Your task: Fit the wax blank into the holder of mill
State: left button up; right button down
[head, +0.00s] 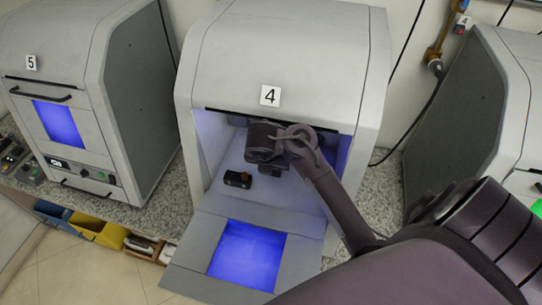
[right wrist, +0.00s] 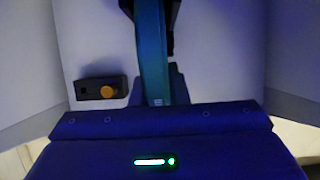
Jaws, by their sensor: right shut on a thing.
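Mill 4 (head: 270,62) stands in the middle of the head view with its front open. My right arm reaches into its chamber, and its wrist hides the fingers and the blank there. In the right wrist view my right gripper (right wrist: 158,84) is shut on the wax blank (right wrist: 151,50), a teal slab seen edge-on and standing upright between the fingers. A dark part (right wrist: 172,22), seemingly the mill's holder, shows at the top beside the blank's far end. I cannot tell whether the blank touches it or sits in it. My left gripper is not in view.
The mill's door (head: 195,250), with a blue window, is folded down in front. A small black box with an orange knob (head: 238,179) sits on the chamber's left side. Mill 5 (head: 75,50) stands left, another machine (head: 470,110) right. Coloured bins (head: 98,232) are below the counter.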

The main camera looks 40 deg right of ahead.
jog(key=shift+w+d, duration=0.35)
jog(key=shift+d, duration=0.05)
jog(key=c, duration=1.3)
grip_release()
jog(key=shift+r, duration=0.15)
